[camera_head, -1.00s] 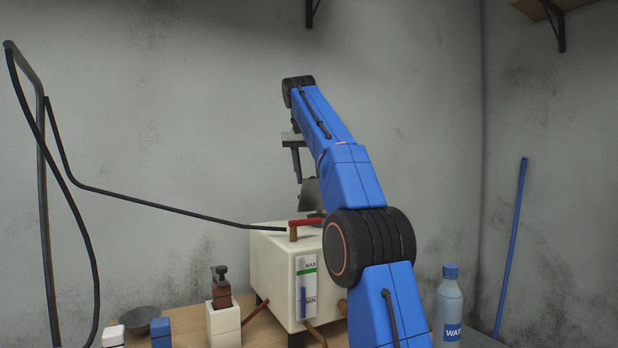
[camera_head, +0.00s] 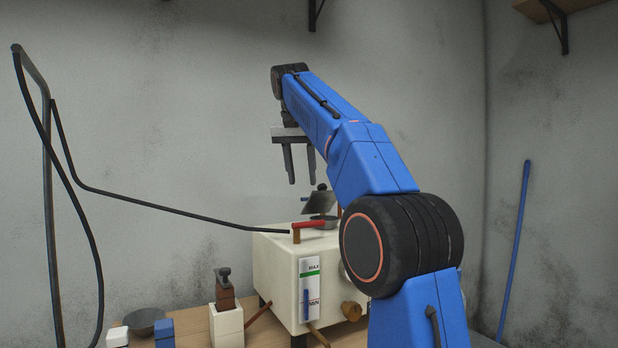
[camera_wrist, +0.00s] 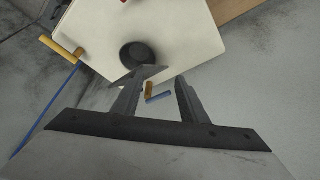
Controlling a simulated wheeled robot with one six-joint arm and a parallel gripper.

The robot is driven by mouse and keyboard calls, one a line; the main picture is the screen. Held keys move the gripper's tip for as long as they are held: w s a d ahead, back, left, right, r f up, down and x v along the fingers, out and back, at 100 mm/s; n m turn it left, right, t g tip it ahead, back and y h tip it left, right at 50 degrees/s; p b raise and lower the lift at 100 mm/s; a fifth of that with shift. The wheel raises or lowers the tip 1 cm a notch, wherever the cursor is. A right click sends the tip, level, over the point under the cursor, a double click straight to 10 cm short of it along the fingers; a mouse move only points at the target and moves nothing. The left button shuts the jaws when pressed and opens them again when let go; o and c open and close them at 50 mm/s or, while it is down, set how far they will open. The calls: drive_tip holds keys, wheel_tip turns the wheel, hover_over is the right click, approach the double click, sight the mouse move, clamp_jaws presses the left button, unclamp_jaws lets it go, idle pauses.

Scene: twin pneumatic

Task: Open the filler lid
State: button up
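The filler lid (camera_head: 319,204), a dark grey plate, stands raised and tilted above the top of the cream tank (camera_head: 275,262). A dark knob shows at its upper edge. In the wrist view the dark round filler opening (camera_wrist: 137,53) is uncovered, and a grey plate edge, apparently the lid (camera_wrist: 140,75), stands close to the left finger. My gripper (camera_head: 302,181) is open and empty, its fingers pointing down above the lid. It also shows in the wrist view (camera_wrist: 160,85). Whether the left finger touches the lid cannot be told.
A red-handled lever (camera_head: 308,225) sits on the tank top beside the opening. A brass knob (camera_head: 352,310) sticks out of the tank. A black hose (camera_head: 180,207) runs in from the left. A white box with a brown block (camera_head: 226,320) stands left of the tank.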

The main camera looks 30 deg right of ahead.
drive_tip(key=shift+s+a+f, duration=0.15)
drive_tip(key=shift+s+a, duration=0.35)
drive_tip(key=shift+s, duration=0.1)
drive_tip(key=shift+s+a+f, duration=0.15)
drive_tip(key=shift+s+a, duration=0.3)
drive_tip(key=shift+s, duration=0.1)
